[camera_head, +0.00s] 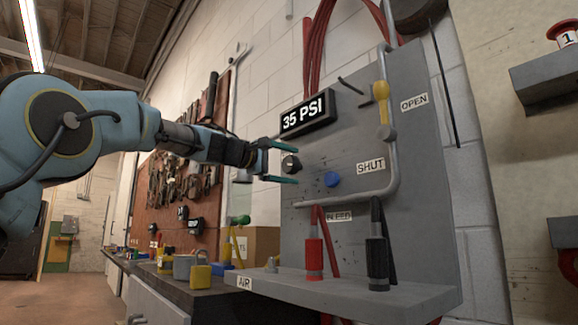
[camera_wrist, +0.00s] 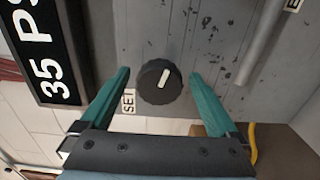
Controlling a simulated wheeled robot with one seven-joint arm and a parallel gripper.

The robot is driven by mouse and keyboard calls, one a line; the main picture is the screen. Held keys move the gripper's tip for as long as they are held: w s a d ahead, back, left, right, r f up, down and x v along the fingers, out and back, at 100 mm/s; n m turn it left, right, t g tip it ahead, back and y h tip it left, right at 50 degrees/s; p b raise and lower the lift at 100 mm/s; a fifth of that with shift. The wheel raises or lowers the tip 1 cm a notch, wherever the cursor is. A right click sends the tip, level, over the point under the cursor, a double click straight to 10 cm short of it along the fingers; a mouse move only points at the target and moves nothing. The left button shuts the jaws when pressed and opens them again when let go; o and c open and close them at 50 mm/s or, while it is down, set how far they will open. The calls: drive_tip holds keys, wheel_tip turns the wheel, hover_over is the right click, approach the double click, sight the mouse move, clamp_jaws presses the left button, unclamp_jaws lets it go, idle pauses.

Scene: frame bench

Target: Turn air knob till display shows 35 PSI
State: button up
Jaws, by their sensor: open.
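The display (camera_head: 308,114) on the grey panel reads 35 PSI in the head view. It is partly cut off at the left of the wrist view (camera_wrist: 47,50). A black round knob (camera_head: 291,164) with a white pointer mark sits just below the display. In the wrist view the knob (camera_wrist: 159,82) lies between my fingertips, beside a SET label (camera_wrist: 129,102). My gripper (camera_head: 277,162) is open. Its teal fingers (camera_wrist: 160,80) stand on either side of the knob with visible gaps. A label reading AIR (camera_head: 244,283) is on the shelf's front edge.
Red (camera_head: 314,258) and black (camera_head: 377,262) fittings stand on the shelf below. Padlocks (camera_head: 201,275) and a cardboard box (camera_head: 262,243) are on the bench at left.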

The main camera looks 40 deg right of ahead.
drive_tip(key=a+b, duration=0.2)
drive_tip(key=a, duration=0.8)
drive_tip(key=shift+w+a, duration=0.3)
drive_tip(key=shift+a, duration=0.1)
